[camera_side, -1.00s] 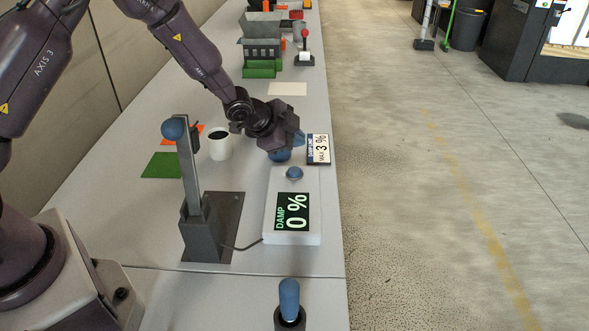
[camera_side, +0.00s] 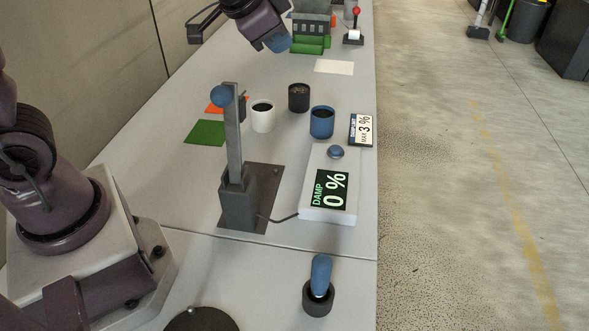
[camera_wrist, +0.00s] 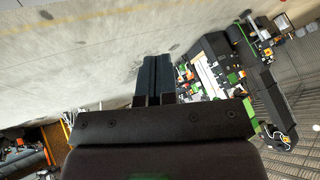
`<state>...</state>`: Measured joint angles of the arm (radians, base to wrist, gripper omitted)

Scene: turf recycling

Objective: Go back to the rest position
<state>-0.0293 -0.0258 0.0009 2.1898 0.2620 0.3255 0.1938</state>
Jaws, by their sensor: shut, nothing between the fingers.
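My gripper (camera_side: 278,43) is at the top of the side view, raised above the far part of the table and clear of everything near it. Its blue fingertips point down and to the right. In the wrist view the two dark blue fingers (camera_wrist: 154,78) lie together with nothing between them. Beyond them that view shows floor and distant equipment, tilted.
On the table stand a damp meter (camera_side: 329,205) reading 0 %, a post with a blue knob (camera_side: 233,135), a white cup (camera_side: 262,117), a black cup (camera_side: 299,97), a blue cup (camera_side: 322,122) and a blue-handled tool in a holder (camera_side: 320,275). A green machine (camera_side: 310,42) stands behind.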

